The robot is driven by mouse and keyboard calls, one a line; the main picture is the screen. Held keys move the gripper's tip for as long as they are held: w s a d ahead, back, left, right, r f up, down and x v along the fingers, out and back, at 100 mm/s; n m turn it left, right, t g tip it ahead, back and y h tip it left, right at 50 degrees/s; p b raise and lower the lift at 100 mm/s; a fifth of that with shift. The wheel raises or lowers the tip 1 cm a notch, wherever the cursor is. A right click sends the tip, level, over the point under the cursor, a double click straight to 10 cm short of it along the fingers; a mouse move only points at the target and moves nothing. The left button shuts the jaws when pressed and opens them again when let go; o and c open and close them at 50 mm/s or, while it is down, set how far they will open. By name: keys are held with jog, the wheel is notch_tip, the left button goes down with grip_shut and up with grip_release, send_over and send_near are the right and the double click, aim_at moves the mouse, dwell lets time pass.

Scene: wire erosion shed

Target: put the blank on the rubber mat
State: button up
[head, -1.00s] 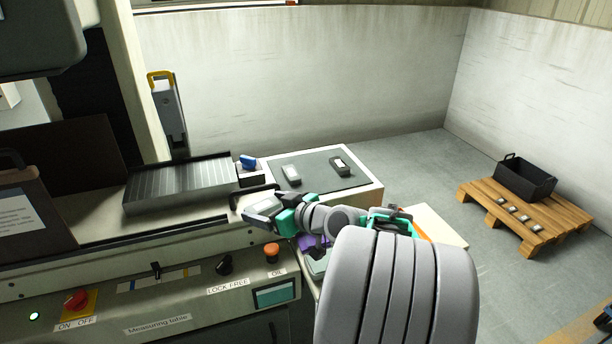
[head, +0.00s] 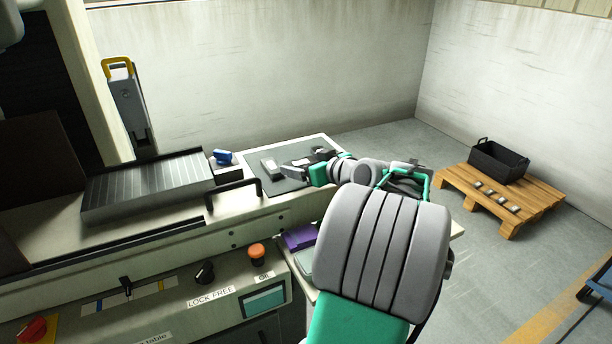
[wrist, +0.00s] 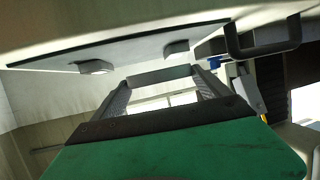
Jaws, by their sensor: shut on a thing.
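My gripper (head: 290,169) is over the dark grey rubber mat (head: 278,186) on the white table top at the back. In the wrist view, my gripper (wrist: 160,84) is shut on a flat grey blank (wrist: 160,74), held across its fingertips. The mat (wrist: 130,53) also shows there, apart from the held blank in the picture. A light grey block (head: 269,166) lies on the mat left of my gripper. A second block (head: 322,152), dark with a pale top, lies behind my gripper, partly hidden. Whether the held blank touches the mat cannot be told.
A black handle (head: 234,192) stands at the machine edge, close to the mat. A blue object (head: 222,157) and a ribbed metal plate (head: 150,185) are left. A purple object (head: 300,238) lies below. A pallet (head: 520,205) with a black crate (head: 497,162) stands right.

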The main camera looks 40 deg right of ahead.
jog(key=shift+w+d+f, duration=0.1)
jog(key=shift+d+f, duration=0.15)
jog(key=shift+d, duration=0.05)
jog(key=shift+f, duration=1.75)
jog(key=o, duration=1.8)
jog(key=shift+o, duration=0.2)
jog(key=shift+s+r, duration=0.2)
jog(key=shift+s, duration=0.05)
jog(key=v, duration=1.1)
jog(key=shift+s, duration=0.2)
jog(key=shift+r, duration=0.1)
